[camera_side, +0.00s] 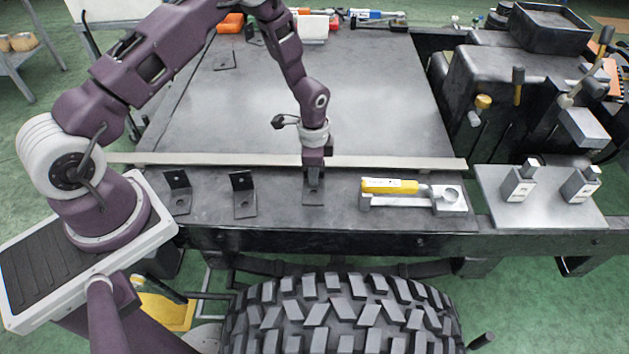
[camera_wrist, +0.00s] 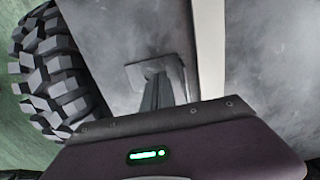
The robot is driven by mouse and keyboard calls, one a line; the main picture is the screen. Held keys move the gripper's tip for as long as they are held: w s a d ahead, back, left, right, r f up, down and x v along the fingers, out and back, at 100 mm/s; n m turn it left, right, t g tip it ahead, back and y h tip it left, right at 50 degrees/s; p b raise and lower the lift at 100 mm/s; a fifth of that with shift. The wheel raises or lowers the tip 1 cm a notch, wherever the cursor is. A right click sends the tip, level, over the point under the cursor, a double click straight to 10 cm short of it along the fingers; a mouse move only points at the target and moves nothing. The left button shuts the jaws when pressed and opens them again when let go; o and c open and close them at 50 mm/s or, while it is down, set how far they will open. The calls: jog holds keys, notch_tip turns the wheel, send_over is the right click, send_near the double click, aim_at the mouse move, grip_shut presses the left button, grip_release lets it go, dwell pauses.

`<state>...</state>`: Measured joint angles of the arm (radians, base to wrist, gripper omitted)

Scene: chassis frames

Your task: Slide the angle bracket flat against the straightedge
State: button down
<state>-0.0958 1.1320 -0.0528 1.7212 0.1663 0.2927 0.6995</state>
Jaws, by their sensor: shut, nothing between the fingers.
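The straightedge (camera_side: 230,160) is a long pale bar lying across the dark table; in the wrist view it is a light strip (camera_wrist: 208,50) right of my fingers. Three dark angle brackets lie in a row on its near side: a left one (camera_side: 178,193), a middle one (camera_side: 243,196) and a right one (camera_side: 314,197). My gripper (camera_side: 314,178) is shut and empty, pointing down at the right bracket. Its fingers partly hide that bracket's upright part.
A yellow-handled tool (camera_side: 390,186) on a grey holder stands right of the right bracket. A metal plate with two blocks (camera_side: 519,186) lies further right. Beyond the straightedge the table is mostly clear, with one dark flat piece (camera_side: 224,61) at the far left.

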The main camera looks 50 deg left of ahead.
jog(key=shift+w+a, duration=1.35)
jog(key=shift+w, duration=0.05)
dwell(2.5)
notch_tip(320, 180, up, 7)
jog(key=shift+s+d, duration=0.35)
jog(key=shift+s, duration=0.05)
dwell(0.5)
jog(key=s+d+r+n+t, duration=0.15)
jog(key=s+r, duration=0.25)
jog(key=r, duration=0.8)
jog(key=s+r+n+t, duration=0.1)
jog(key=s+r+n, duration=0.25)
jog(key=r, duration=0.85)
jog(key=s+d+r+n+t, duration=0.1)
jog(key=s+r+n, duration=0.1)
jog(key=s, duration=0.8)
jog(key=s+d+r+n+t, duration=0.2)
jog(key=s+r, duration=0.3)
jog(key=s, duration=0.5)
jog(key=shift+s, duration=0.25)
